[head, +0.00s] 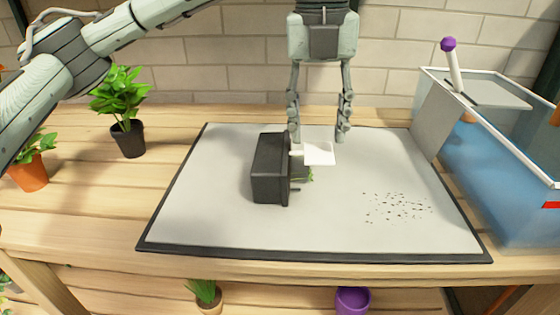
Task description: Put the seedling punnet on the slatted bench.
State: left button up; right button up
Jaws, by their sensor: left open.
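The black seedling punnet (269,172) lies tipped on its side on the grey mat (210,220), its open side facing right. Green leaves (311,175) and a white label (319,153) show at its right side. The slatted bench (90,225) is the pale wooden top under the mat. My left gripper (319,137) points down behind the punnet's right side, fingers wide apart and empty. Its left fingertip is close to the label and punnet; contact cannot be told. My right gripper is out of view.
Dark crumbs (398,207) lie on the mat at right. A blue-sided bin (500,165) with a purple-knobbed tool (451,65) stands at far right. Potted plants (127,138) (30,172) stand at left. Bare slats show left of the mat. Pots sit on a lower shelf.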

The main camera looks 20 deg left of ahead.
aim_at(318, 152)
pick_arm(q)
jog(key=f, duration=0.5)
jog(key=shift+d+f, duration=0.15)
jog(key=shift+d, duration=0.05)
jog(key=shift+w, duration=0.1)
grip_shut()
